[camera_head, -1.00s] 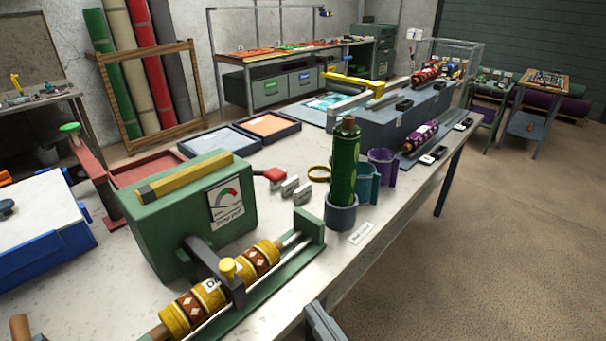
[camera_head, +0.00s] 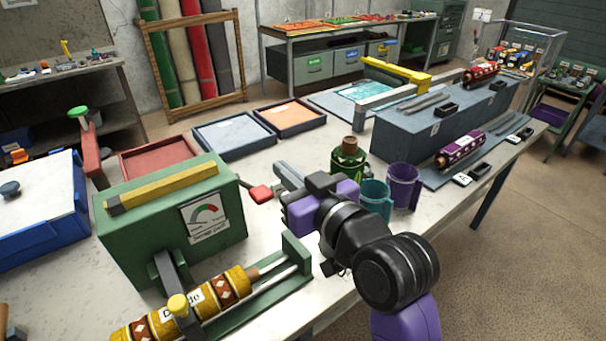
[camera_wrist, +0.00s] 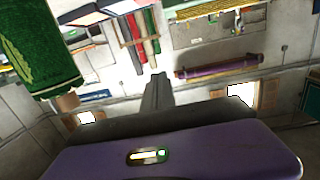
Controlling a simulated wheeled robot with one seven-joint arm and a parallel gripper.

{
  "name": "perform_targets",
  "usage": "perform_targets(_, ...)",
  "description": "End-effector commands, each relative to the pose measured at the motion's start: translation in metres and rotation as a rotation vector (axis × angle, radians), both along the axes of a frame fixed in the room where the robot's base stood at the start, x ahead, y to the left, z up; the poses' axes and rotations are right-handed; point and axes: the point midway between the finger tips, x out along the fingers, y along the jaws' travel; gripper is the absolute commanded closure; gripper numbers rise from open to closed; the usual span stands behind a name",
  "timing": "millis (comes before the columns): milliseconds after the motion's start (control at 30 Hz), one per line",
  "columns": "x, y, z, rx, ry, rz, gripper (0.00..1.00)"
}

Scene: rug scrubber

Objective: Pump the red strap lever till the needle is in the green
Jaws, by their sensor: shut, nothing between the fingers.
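The red strap lever tip (camera_head: 260,193) sticks out on a dark arm from the right side of the green box (camera_head: 120,225), over the bench. The dial (camera_head: 206,215) on the box front has a green and a red arc; the needle is too small to read surely. A patterned yellow and brown roll (camera_head: 233,281) lies in the green cradle in front. My gripper (camera_head: 279,168) is shut and empty, just right of and behind the lever tip; I cannot tell any contact. The wrist view shows the shut fingers (camera_wrist: 156,78) but no lever.
A green roll (camera_head: 348,160) stands right behind my gripper, partly hidden, beside teal (camera_head: 374,196) and purple (camera_head: 403,187) cups. Blue-rimmed trays (camera_head: 234,139) lie behind the lever.

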Motion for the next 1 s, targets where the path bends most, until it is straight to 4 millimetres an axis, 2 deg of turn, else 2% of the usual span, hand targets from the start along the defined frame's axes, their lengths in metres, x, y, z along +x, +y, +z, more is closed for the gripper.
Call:
perform_targets(33, -0.002, 0.004, -0.017, -0.025, 0.045, 0.022, 1.0)
perform_targets(100, -0.006, 0.008, -0.031, -0.055, 0.086, 0.046, 1.0)
perform_targets(233, -0.011, 0.011, -0.042, -0.087, 0.121, 0.066, 1.0)
perform_targets(667, -0.01, 0.011, -0.044, -0.098, 0.123, 0.069, 1.0)
perform_targets(833, 0.003, 0.021, -0.048, -0.098, 0.125, 0.07, 1.0)
perform_targets(1000, 0.028, 0.038, -0.054, -0.098, 0.125, 0.07, 1.0)
